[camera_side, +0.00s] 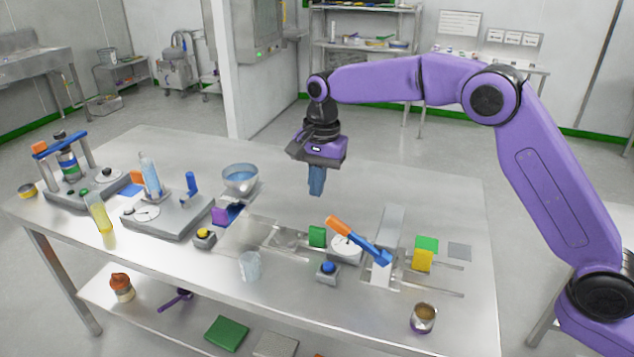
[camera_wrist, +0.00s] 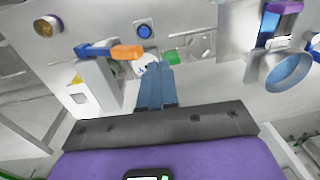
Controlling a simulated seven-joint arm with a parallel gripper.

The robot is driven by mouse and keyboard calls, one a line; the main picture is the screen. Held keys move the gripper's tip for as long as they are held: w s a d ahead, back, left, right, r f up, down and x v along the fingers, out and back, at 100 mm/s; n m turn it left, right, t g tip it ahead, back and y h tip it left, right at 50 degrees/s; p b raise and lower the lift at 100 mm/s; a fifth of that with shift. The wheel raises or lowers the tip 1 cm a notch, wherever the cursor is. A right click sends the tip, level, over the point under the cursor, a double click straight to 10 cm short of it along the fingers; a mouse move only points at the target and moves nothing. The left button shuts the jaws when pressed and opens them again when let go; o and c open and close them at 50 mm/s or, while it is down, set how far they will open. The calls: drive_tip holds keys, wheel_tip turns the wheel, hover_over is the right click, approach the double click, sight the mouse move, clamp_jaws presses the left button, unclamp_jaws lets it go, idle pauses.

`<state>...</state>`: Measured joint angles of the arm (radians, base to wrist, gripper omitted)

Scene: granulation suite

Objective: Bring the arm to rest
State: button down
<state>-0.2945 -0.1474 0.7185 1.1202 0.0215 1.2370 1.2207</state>
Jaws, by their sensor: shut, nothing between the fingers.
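My purple arm reaches in from the right in the side view. My gripper (camera_side: 316,182) points down above the back middle of the steel table (camera_side: 400,172). Its blue fingers are together, with nothing between them. The fingers are clear of the table and touch no object. In the wrist view the shut fingers (camera_wrist: 157,85) show at the centre, with the table's equipment beyond them.
A blue-filled bowl (camera_side: 240,178) stands left of my gripper. An orange-and-blue lever (camera_side: 358,238) rises in front, near a green block (camera_side: 317,236). A metal can (camera_side: 423,318) stands at the front right. The table's back right is bare.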

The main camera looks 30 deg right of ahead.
idle(0.3)
drive_tip(key=s+d+r+n, duration=0.1)
drive_tip(key=s+r+n, duration=0.2)
drive_tip(key=s+n, duration=0.45)
drive_tip(key=s+d+f+n, duration=0.1)
drive_tip(key=s+d+n, duration=0.3)
drive_tip(key=s, duration=0.7)
drive_tip(key=s+d+f+n, duration=0.1)
drive_tip(key=s+d+n, duration=0.4)
drive_tip(key=s+d, duration=0.3)
drive_tip(key=s+d+f+n, duration=0.1)
drive_tip(key=s+d+n, duration=0.4)
drive_tip(key=s, duration=0.9)
drive_tip(key=shift+d+f, duration=0.4)
drive_tip(key=shift+d, duration=0.55)
